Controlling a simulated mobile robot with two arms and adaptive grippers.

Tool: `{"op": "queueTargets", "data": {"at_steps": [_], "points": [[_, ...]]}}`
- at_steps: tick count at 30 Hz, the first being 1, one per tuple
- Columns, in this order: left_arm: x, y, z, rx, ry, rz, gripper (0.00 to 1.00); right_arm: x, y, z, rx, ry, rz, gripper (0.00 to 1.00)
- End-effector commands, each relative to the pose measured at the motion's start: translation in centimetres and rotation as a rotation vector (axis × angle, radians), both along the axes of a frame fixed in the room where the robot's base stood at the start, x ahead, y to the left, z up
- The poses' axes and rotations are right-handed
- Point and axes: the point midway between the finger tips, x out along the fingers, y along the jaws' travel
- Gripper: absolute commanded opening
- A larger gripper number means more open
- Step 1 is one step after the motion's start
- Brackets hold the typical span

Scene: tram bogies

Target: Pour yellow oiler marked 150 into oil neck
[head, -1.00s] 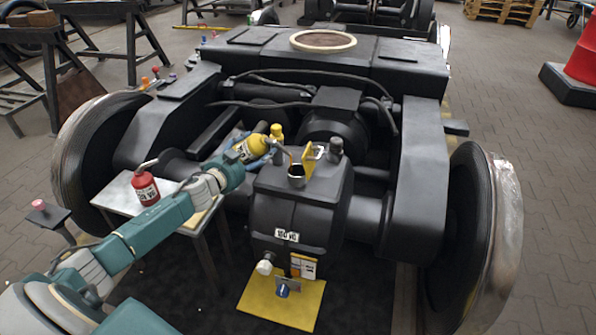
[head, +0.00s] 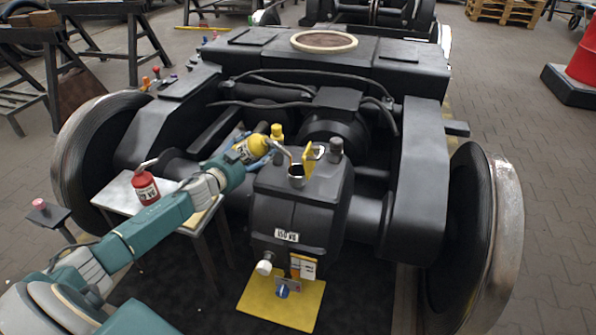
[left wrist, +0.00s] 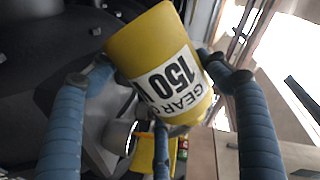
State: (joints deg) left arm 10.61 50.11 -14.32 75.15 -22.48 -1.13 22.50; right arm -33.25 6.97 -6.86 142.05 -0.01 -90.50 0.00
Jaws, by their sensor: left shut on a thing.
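The yellow oiler (head: 258,144) is tilted in my left gripper (head: 262,152), its thin spout pointing right toward the oil neck (head: 296,170). The spout's end is at or just above the neck's dark opening; I cannot tell whether it is inside, or whether oil flows. In the left wrist view the oiler (left wrist: 155,45) shows a white label reading GEAR and 150, and the gripper's blue fingers (left wrist: 158,85) are shut around it. The neck sits on the black gearbox (head: 290,215), whose plate (head: 287,236) appears to read 150. The right gripper is not in view.
A yellow flap (head: 309,158) and a dark cap (head: 336,146) stand beside the neck. A red oiler (head: 145,187) stands on the small table (head: 117,191) at left. A yellow mat (head: 258,302) lies below the gearbox. Bogie wheels flank both sides.

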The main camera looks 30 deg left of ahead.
Motion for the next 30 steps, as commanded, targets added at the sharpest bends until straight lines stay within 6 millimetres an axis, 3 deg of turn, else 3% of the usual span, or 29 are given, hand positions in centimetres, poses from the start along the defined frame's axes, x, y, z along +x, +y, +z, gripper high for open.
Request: {"op": "queueTargets", "data": {"at_steps": [30], "points": [[-0.16,0.50,0.04,0.039,0.004,0.000,0.34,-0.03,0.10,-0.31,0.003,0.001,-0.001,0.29]]}}
